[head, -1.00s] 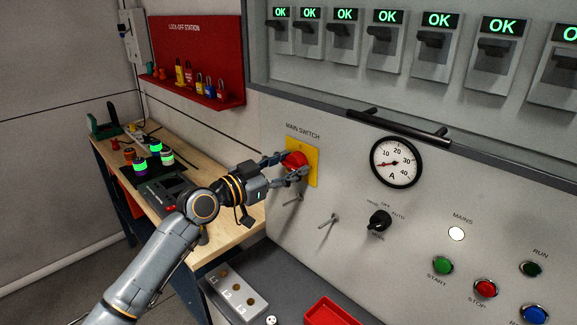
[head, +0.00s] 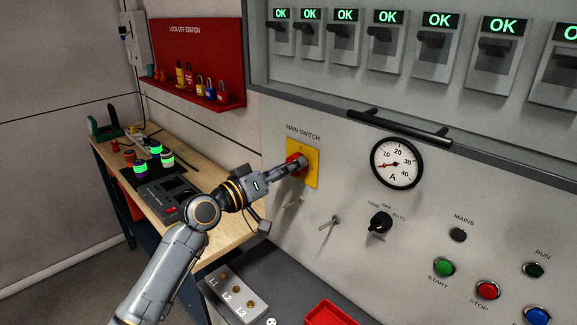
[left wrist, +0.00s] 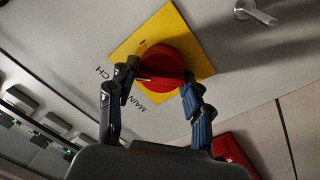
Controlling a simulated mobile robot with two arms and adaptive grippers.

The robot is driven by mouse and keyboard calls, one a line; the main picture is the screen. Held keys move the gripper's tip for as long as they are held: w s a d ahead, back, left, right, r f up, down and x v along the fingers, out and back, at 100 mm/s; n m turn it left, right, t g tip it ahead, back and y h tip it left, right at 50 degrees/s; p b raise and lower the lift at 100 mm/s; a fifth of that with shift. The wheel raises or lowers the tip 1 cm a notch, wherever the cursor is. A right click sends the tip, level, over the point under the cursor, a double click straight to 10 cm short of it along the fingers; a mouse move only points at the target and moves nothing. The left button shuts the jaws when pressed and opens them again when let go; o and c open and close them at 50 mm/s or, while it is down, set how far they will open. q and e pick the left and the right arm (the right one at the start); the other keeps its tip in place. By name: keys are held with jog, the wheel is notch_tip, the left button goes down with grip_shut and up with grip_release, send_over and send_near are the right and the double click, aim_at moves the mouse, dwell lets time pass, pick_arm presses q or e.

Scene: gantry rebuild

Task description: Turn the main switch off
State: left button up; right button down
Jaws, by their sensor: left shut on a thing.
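The main switch is a red rotary knob (left wrist: 160,62) on a yellow plate (head: 311,172), set in the grey panel below the words MAIN SWITCH. My left gripper (head: 296,165) reaches it from the left and is shut on the red knob. In the left wrist view its two fingers (left wrist: 158,82) sit on either side of the knob's grip bar. In the head view the fingers hide much of the knob. The MAINS lamp (head: 458,235) on the panel is dark. My right gripper is not in view.
Below the switch, metal pegs (head: 329,222) and a black selector knob (head: 380,221) stick out of the panel. A handle bar (head: 400,128) and an ammeter (head: 396,163) are to the right. A wooden bench (head: 222,237) stands at left, below a red lock-off shelf (head: 205,60).

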pick_arm(q)
jog(key=shift+f+n+t+y+p, duration=0.15)
jog(key=shift+n+p, duration=0.95)
jog(key=shift+n, duration=1.25)
jog(key=shift+n+t+y+p, duration=0.2)
jog(key=shift+n+p, duration=0.85)
jog(key=shift+n, duration=1.3)
jog(key=shift+f, duration=0.1)
jog(key=o, duration=1.1)
jog(key=shift+o, duration=0.2)
jog(key=shift+a, duration=0.1)
jog(key=v, duration=1.1)
jog(key=shift+s+a+f, duration=0.2)
jog(key=shift+s+a, duration=0.05)
jog(key=shift+s, duration=0.05)
